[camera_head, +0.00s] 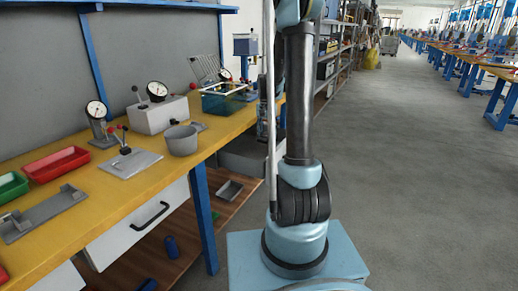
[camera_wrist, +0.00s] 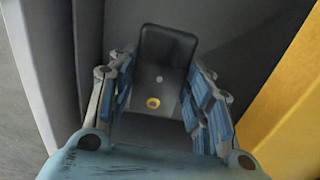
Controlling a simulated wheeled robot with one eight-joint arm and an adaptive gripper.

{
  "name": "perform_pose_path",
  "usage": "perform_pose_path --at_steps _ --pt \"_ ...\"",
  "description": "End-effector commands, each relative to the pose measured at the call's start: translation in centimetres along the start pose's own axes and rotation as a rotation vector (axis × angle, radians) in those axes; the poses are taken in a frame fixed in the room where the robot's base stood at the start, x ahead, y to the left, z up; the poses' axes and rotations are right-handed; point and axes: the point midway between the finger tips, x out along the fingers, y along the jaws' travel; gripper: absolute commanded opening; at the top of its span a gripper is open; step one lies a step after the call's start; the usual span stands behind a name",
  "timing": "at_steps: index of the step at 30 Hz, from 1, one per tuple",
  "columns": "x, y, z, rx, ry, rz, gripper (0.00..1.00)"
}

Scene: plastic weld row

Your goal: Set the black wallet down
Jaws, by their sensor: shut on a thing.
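In the head view my arm rises in the middle, and neither my gripper nor the wallet can be made out.
A lower wooden shelf (camera_head: 212,212) holds a small grey tray (camera_head: 229,190). The floor (camera_head: 420,190) at right is clear.

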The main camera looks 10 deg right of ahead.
Motion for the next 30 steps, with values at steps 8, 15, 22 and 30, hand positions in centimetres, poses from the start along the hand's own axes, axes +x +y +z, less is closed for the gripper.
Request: perform_pose_path --at_steps 8,15,22,30 --pt "2.7 -0.5 0.3 -0.008 0.0 0.0 0.19" --pt "5.6 -0.7 0.4 -0.01 0.0 0.0 0.19" --pt "6.7 -0.7 0.5 -0.011 0.0 0.0 0.19" --pt "6.8 -0.7 0.5 -0.011 0.0 0.0 0.19"
